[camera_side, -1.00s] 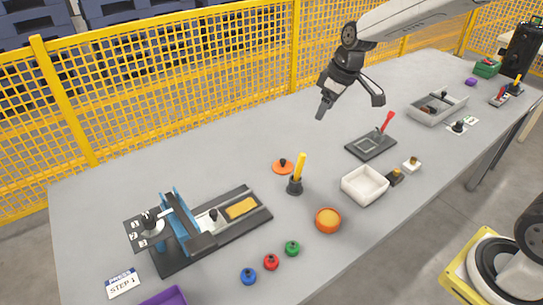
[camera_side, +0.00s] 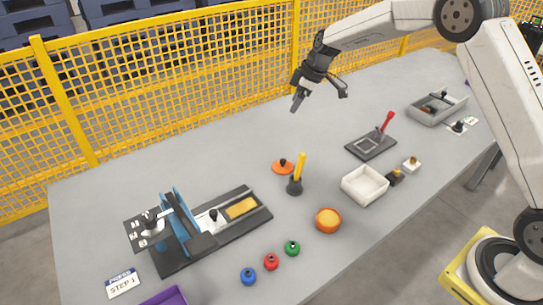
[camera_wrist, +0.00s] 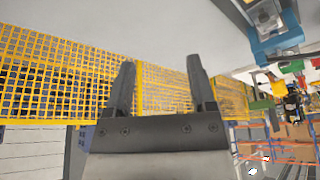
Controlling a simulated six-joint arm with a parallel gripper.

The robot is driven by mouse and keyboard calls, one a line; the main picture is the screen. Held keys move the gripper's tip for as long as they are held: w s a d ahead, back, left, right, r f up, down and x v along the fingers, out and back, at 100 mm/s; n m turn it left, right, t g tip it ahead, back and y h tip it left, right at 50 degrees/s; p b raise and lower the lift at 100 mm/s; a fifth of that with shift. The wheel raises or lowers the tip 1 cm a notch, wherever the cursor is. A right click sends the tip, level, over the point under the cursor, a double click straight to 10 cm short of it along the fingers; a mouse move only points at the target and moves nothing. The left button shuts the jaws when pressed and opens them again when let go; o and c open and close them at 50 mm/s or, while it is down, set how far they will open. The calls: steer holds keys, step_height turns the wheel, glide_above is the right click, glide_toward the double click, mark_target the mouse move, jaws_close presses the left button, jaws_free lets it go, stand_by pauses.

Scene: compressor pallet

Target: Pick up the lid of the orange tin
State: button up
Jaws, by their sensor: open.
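The lid (camera_side: 283,167) is a flat orange disc with a dark knob, lying on the grey table in the side view. The open orange tin (camera_side: 328,219) stands apart from it, nearer the front edge, with a lighter orange inside. My gripper (camera_side: 296,108) is high above the table, up and slightly right of the lid, and empty. In the wrist view my gripper (camera_wrist: 165,85) shows its two fingers spread apart, facing the yellow fence. Neither lid nor tin can be made out in the wrist view.
A yellow stick in a dark holder (camera_side: 295,188) stands right beside the lid. A white tray (camera_side: 364,198), a dark plate with a red handle (camera_side: 371,146) and a blue-clamped press fixture (camera_side: 205,240) are around. The yellow mesh fence (camera_side: 180,80) runs behind the table.

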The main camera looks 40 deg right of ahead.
glide_toward(283, 160)
steer(key=f, duration=0.1)
steer(key=shift+x, duration=1.55)
steer(key=shift+w+a, duration=0.15)
steer(key=shift+w, duration=0.05)
steer(key=shift+x, duration=2.5)
steer(key=shift+s, duration=0.15)
jaws_close()
